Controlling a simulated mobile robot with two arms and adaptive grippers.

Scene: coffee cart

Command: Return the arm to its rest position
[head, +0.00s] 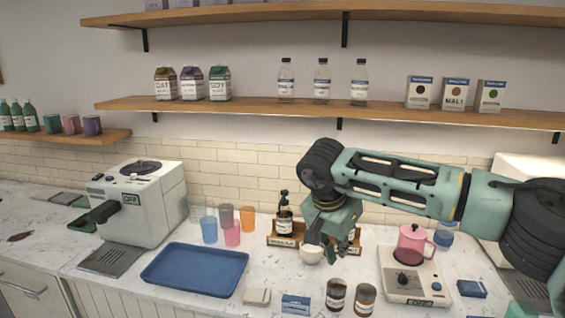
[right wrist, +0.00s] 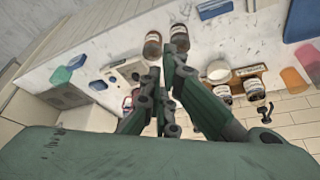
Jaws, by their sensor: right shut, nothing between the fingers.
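My right arm (head: 405,172) reaches in from the right across the counter. Its gripper (head: 326,250) points down above the counter, beside a white cup (head: 310,255) and in front of a wooden bottle holder (head: 284,240). In the right wrist view the fingers (right wrist: 171,62) are shut together with nothing between them. The white cup (right wrist: 218,71) shows to the right of the fingers there. My left gripper is in neither view.
Two dark jars (head: 336,294) (head: 365,299) stand near the gripper. A pink pitcher (head: 413,245) stands on a white scale (head: 402,275) under the arm. A blue tray (head: 195,270) and a white coffee machine (head: 145,205) are to the left. Shelves (head: 330,108) cross the wall above.

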